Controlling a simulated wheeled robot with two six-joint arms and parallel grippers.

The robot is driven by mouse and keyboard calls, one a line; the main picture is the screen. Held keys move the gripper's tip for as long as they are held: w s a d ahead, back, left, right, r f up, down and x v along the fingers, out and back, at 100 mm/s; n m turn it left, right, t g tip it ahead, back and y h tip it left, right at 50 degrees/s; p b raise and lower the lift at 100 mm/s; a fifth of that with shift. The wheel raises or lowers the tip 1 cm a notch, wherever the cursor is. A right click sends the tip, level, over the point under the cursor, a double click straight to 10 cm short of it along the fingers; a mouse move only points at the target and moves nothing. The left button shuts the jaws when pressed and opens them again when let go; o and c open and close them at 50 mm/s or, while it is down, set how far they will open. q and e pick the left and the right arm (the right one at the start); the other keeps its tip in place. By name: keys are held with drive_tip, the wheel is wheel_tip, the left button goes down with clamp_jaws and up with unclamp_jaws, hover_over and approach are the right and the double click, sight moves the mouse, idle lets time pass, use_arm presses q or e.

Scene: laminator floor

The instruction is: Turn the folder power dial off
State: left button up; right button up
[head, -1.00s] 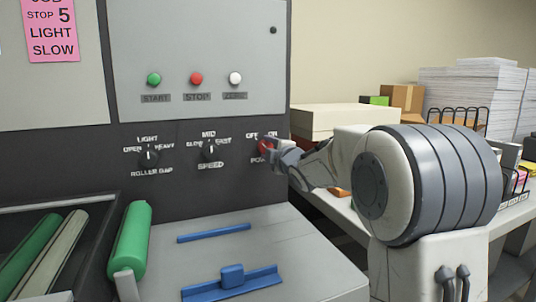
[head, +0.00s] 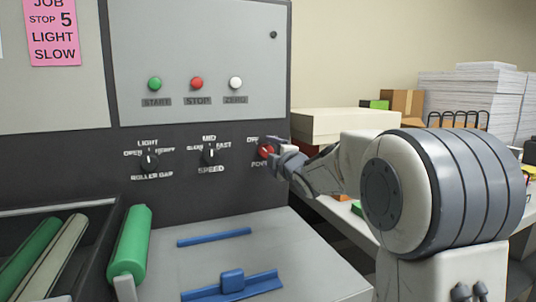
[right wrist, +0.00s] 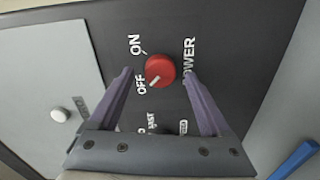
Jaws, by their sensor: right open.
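The red power dial (head: 264,150) is on the dark front panel of the machine, right of the speed knob. In the right wrist view the red dial (right wrist: 160,69) shows whole, with ON, OFF and POWER lettering around it. A white mark shows at its lower-left edge beside OFF; I cannot tell if it is on the dial or the panel. My right gripper (head: 277,153) is close to the dial. In the right wrist view my right gripper (right wrist: 157,75) is open, its fingers to either side of the dial with gaps. My left gripper is not in view.
The speed knob (head: 210,154) and roller gap knob (head: 149,161) are left of the dial. Green, red and white buttons are above. A grey deck (head: 215,265) with blue guides juts out below. A table with boxes and paper stacks (head: 468,97) is at right.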

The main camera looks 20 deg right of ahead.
drive_tip(key=s, duration=0.9)
drive_tip(key=shift+d+r, duration=0.15)
